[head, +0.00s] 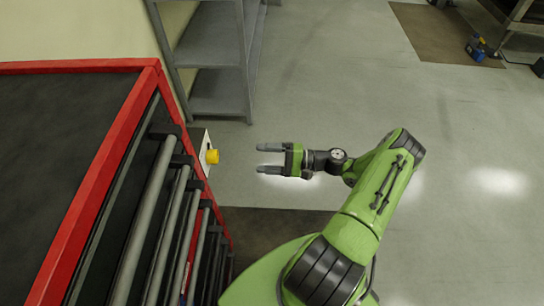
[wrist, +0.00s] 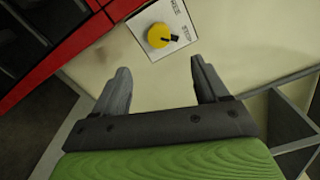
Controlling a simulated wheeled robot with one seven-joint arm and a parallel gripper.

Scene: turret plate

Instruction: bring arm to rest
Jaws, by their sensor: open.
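My gripper (head: 270,159) is at the end of my green arm, held out over the floor and pointing left. Its two grey fingers are apart with nothing between them. In the wrist view my gripper (wrist: 160,85) is also open and empty. Ahead of the fingers is a yellow knob (wrist: 158,36) with a dark pointer on a white plate (wrist: 180,18) marked with small dark lettering. The head view shows the same yellow knob (head: 212,156) to the left of the fingertips, with a clear gap between. The lettering is too small to read surely.
A red-edged cabinet (head: 110,140) with a dark top and several bar handles fills the left. A grey shelf unit (head: 222,60) stands behind it against the pale wall. The grey floor (head: 330,80) to the right is mostly clear, with a brown mat (head: 435,30) far off.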

